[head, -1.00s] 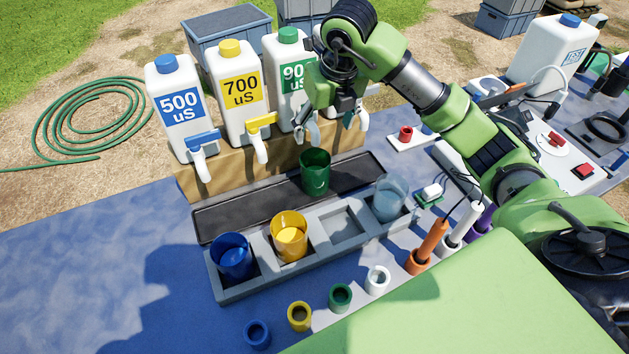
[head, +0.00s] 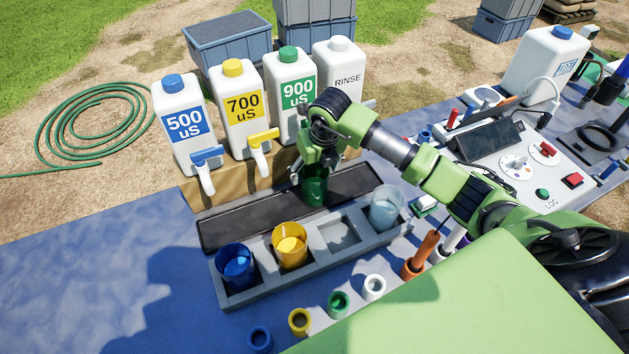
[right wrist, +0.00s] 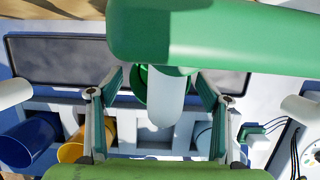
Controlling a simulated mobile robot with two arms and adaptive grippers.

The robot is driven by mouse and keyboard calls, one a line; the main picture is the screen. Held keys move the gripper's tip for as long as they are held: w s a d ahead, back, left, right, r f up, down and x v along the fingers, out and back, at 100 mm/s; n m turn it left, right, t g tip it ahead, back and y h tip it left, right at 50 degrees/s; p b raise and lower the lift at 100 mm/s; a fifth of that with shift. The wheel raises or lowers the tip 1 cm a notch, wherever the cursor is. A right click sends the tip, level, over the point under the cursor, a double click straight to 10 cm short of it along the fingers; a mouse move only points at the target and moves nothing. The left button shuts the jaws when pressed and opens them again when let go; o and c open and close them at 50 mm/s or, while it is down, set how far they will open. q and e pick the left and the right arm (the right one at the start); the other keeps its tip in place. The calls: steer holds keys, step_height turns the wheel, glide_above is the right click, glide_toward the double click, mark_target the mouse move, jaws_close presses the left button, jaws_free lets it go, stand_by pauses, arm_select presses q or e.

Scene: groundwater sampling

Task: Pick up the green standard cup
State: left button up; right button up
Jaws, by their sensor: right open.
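The green cup (head: 314,191) stands upright on the dark drip tray (head: 228,234), below the 900 uS jug (head: 291,75). My right gripper (head: 317,172) is just above and around the cup's upper part in the head view and hides some of it. In the right wrist view the gripper (right wrist: 160,92) is open, one finger on each side of the picture's middle. The green cup (right wrist: 141,86) shows beyond and between them, partly hidden by a white tap spout (right wrist: 168,98). I cannot tell whether the fingers touch the cup. My left gripper is not in view.
A large green tap handle (right wrist: 215,35) crosses the top of the wrist view, close to the gripper. A grey rack (head: 268,290) in front holds a blue cup (head: 236,264), a yellow cup (head: 290,246) and a clear cup (head: 386,208). One rack slot is empty.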

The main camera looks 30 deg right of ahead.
steer(key=shift+w+f, duration=0.2)
steer(key=shift+f, duration=0.5)
steer(key=c, duration=1.8)
steer(key=shift+o, duration=0.2)
steer(key=shift+r, duration=0.1)
